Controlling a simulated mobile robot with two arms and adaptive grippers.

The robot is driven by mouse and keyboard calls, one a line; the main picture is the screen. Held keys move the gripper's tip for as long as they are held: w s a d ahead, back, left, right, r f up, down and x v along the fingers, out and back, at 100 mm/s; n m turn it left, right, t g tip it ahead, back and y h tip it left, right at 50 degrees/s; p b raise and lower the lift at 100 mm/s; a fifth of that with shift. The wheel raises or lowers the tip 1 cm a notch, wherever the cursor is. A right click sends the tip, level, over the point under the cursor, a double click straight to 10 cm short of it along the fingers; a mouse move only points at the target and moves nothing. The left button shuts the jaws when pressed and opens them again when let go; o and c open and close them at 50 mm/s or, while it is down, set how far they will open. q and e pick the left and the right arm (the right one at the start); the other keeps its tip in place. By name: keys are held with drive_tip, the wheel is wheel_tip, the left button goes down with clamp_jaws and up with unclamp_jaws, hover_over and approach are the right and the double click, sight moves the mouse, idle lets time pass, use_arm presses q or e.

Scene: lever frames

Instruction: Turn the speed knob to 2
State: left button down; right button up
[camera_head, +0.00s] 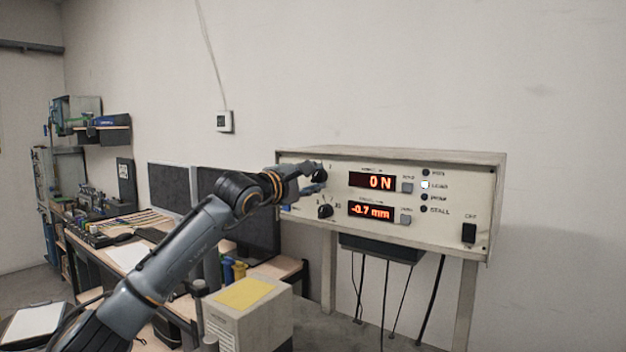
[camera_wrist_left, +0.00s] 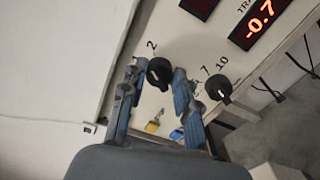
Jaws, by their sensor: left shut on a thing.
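A cream control panel (camera_head: 440,205) faces me, with red displays reading 0 N and -0.7 mm. My left gripper (camera_head: 318,178) is at the panel's upper left, its fingers on either side of a black knob. In the left wrist view this upper knob (camera_wrist_left: 159,72) sits between the fingertips of my left gripper (camera_wrist_left: 159,70), which is shut on it. A printed 2 stands beside the knob. A second black knob (camera_head: 325,211) is just below, with 7 and 10 near it in the left wrist view (camera_wrist_left: 219,89). The knobs' names are not readable. My right gripper is out of view.
To the right of the displays are grey buttons (camera_head: 407,187), several indicator lamps, one lit white (camera_head: 425,185), and a black switch (camera_head: 469,232). Cables hang below the panel. A box with a yellow top (camera_head: 243,293) and monitors (camera_head: 250,222) stand near my arm.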

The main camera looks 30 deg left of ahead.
use_arm(q)
drive_tip(key=shift+m, duration=1.1)
drive_tip(key=shift+f, duration=0.1)
drive_tip(key=c, duration=1)
unclamp_jaws()
drive_tip(key=shift+s+a, duration=0.25)
drive_tip(key=shift+s, duration=1.75)
drive_tip(key=shift+s+a, duration=0.3)
drive_tip(key=shift+s, duration=1.65)
drive_tip(key=shift+s+a, duration=0.25)
drive_tip(key=shift+s, duration=1.75)
